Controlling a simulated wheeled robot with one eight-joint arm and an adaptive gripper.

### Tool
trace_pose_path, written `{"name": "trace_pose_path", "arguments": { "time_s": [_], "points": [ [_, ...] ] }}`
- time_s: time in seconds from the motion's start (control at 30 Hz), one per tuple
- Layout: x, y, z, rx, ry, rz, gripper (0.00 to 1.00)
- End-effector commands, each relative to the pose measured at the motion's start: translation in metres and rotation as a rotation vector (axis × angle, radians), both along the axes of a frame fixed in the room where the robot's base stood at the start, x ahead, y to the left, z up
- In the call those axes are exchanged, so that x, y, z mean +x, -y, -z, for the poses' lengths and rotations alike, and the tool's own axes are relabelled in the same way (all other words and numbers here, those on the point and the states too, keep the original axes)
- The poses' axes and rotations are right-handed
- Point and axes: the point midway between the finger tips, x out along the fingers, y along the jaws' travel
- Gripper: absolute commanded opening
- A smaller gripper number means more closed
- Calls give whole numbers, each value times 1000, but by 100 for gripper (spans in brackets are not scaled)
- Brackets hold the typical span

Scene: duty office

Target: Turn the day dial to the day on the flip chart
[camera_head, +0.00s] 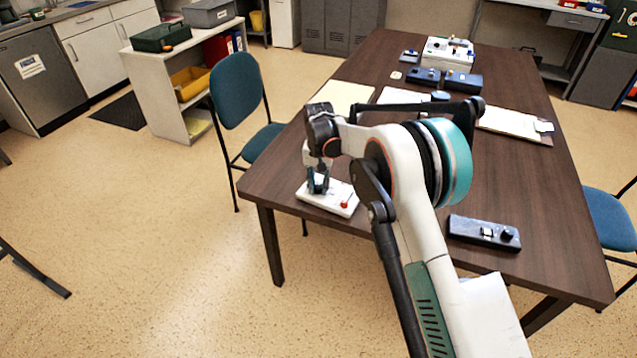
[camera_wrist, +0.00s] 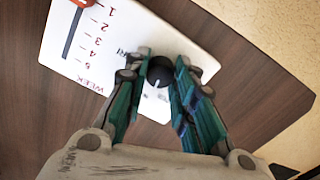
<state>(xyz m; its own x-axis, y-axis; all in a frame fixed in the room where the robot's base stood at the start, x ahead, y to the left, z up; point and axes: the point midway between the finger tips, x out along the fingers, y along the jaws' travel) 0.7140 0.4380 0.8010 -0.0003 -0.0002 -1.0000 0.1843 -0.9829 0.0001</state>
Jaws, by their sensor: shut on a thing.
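A white panel (camera_head: 327,198) lies on the near left corner of the dark table, with a red slider knob (camera_head: 344,204) on it. In the wrist view the panel (camera_wrist: 75,40) carries a WEEK scale numbered 1 to 5. The black round day dial (camera_wrist: 160,70) has a pale pointer mark. My gripper (camera_head: 318,187) is down at the panel. In the wrist view my gripper's teal fingers (camera_wrist: 161,66) are shut on the dial from both sides. The fingers hide most day labels; part of one, apparently ending in "RI", shows. I cannot identify a flip chart or read a day.
A dark control box (camera_head: 484,233) lies at the table's near right. Papers, a clipboard (camera_head: 514,124), blue boxes (camera_head: 462,82) and a white device (camera_head: 448,53) lie farther back. Blue chairs (camera_head: 240,95) stand on both sides. Bare table (camera_head: 500,185) shows right of my arm.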

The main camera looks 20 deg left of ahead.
Motion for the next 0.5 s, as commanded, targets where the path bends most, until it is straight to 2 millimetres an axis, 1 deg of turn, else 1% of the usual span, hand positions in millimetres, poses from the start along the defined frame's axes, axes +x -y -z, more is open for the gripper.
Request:
{"name": "trace_pose_path", "arguments": {
  "time_s": [0.5],
  "points": [
    [0, 0, -1, 0, 0, -480, 0]
  ]
}}
